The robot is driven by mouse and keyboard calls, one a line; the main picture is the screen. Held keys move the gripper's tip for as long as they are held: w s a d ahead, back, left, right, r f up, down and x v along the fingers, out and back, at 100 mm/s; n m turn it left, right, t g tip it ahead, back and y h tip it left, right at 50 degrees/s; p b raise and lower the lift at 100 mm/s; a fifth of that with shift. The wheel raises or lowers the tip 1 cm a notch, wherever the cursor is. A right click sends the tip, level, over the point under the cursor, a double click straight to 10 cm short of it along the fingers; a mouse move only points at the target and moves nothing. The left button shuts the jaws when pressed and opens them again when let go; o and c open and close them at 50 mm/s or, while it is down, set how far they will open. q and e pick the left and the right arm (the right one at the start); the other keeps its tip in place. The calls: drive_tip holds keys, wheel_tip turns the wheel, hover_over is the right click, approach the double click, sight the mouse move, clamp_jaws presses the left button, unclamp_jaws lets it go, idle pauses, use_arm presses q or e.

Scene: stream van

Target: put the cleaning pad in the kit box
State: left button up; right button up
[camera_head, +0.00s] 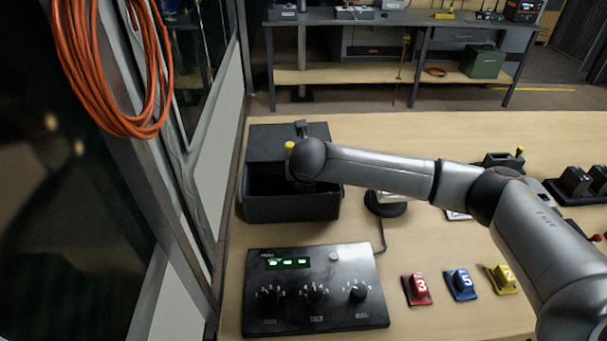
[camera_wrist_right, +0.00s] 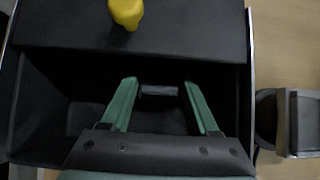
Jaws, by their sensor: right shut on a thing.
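The kit box (camera_head: 291,208) is a dark open box at the left of the table; it also fills much of the right wrist view (camera_wrist_right: 35,105). My right arm reaches over it from the right, and its wrist hides part of the opening in the head view. In the wrist view my right gripper (camera_wrist_right: 158,82), with green fingers, points down into the dark inside of the box. It is shut on a small dark grey piece, the cleaning pad (camera_wrist_right: 159,90), seen between the fingertips. Whether the pad touches the box floor cannot be told. My left gripper is not in view.
A yellow knob (camera_wrist_right: 127,12) stands by the box's back part. A black control panel (camera_head: 315,290) lies in front of the box. A wall edge runs close on the left.

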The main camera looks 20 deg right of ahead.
drive_tip(key=shift+w+d+f, duration=0.2)
drive_tip(key=shift+w, duration=0.45)
drive_tip(key=shift+w+d+f, duration=0.15)
drive_tip(key=shift+w, duration=0.45)
drive_tip(key=shift+f, duration=0.2)
drive_tip(key=shift+f, duration=0.1)
drive_tip(key=o, duration=1.3)
drive_tip(key=shift+o, duration=0.2)
drive_tip(key=p+v, duration=0.1)
drive_tip(key=v, duration=1.1)
